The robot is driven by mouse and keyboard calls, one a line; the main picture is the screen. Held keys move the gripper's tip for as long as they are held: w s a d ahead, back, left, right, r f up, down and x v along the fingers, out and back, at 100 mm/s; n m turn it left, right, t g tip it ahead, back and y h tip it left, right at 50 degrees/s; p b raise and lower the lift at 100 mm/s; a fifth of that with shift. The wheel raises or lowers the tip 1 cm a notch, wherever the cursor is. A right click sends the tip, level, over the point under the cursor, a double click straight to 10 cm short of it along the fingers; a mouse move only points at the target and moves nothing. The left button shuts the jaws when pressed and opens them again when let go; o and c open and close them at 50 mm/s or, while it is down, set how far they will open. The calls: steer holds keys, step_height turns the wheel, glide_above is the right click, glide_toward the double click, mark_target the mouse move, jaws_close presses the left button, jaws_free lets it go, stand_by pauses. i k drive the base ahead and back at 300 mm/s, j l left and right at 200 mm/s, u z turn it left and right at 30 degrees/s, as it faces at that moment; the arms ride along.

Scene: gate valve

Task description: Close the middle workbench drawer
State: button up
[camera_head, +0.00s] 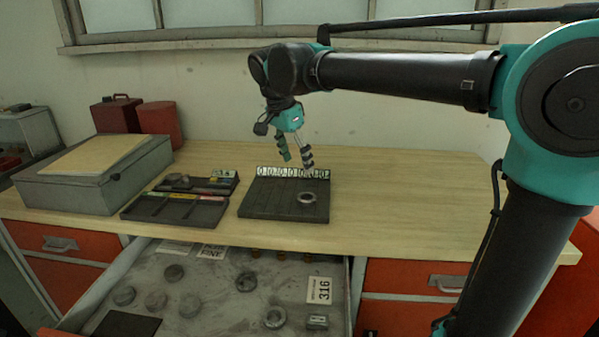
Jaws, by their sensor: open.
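The middle workbench drawer (205,292) is pulled out below the bench top, in the lower middle of the head view. Its grey inside shows several round metal parts, a few labels and a dark mat. Its front is mostly cut off at the bottom edge. My gripper (298,166) is open and empty, pointing down above the bench top, at the back edge of a dark slotted tray (270,212). It is well behind and above the drawer. I cannot tell if a fingertip touches the tray.
A metal ring (307,198) lies on the slotted tray. An open dark case (175,210) and a grey box (95,180) stand to the left on the wooden bench (420,205). Red drawers (425,280) flank the open one. The bench's right part is mostly clear.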

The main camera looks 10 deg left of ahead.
mark_target(226, 312)
steer(key=k, duration=1)
